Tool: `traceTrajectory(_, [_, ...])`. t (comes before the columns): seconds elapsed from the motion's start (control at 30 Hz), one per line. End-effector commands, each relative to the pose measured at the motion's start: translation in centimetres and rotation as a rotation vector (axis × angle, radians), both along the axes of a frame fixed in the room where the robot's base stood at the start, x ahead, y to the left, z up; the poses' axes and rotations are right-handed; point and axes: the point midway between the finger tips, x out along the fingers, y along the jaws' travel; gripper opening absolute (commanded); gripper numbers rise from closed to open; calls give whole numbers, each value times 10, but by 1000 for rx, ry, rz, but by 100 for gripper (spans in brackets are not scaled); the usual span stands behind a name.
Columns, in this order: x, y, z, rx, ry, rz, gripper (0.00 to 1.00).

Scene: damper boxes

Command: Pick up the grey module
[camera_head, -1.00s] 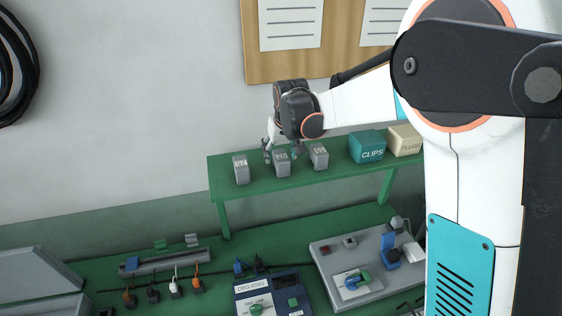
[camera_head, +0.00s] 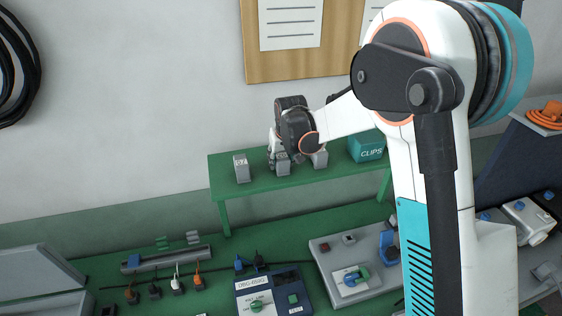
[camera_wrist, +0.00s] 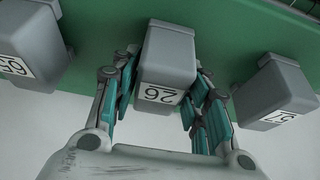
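Three similar grey modules with white number labels stand on the green shelf: a left one (camera_head: 242,168), a middle one (camera_head: 282,167) and a right one (camera_head: 320,159). My gripper (camera_head: 281,157) is at the middle module and partly hides it in the head view. In the wrist view, my gripper (camera_wrist: 166,105) has one teal-padded finger on each side of the module labelled 26 (camera_wrist: 166,65). The fingers look open around it, close to its sides; contact is not clear. The other modules lie outside the fingers, at left (camera_wrist: 28,45) and right (camera_wrist: 275,92).
A teal CLIPS box (camera_head: 367,147) stands on the green shelf (camera_head: 220,190), right of the modules. Below, the green bench holds a blue device (camera_head: 272,290), a grey panel (camera_head: 330,255) and several small plugs. A board with papers (camera_head: 290,65) hangs behind.

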Motion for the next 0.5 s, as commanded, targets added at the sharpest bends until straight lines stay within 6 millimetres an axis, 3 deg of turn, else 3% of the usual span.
traceTrajectory(0.03, [0, 0, 0, 0, 0, 0, 21])
traceTrajectory(0.13, [0, 0, 0, 0, 0, 0, 0])
traceTrajectory(0.5, [0, 0, 4, 0, 0, 0, 0])
